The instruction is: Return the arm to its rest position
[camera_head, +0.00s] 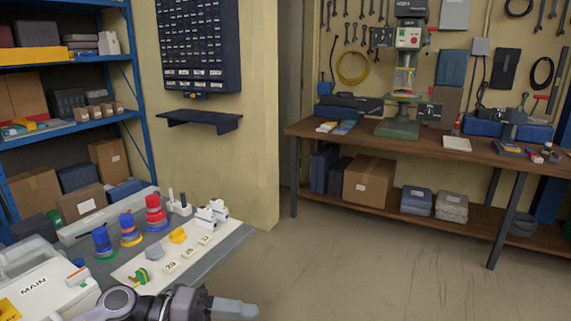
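One arm of mine lies along the bottom edge, coming in from the left, with dark and grey links. Its gripper, my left gripper (235,309), points right, beyond the front edge of the grey table. Its light grey finger is seen from the side and partly cut off by the frame, so I cannot tell whether it is open or shut. I see nothing clearly held in it. My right gripper is not in view.
A wooden workbench (350,134) stands behind. Open floor (370,260) lies to the right.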

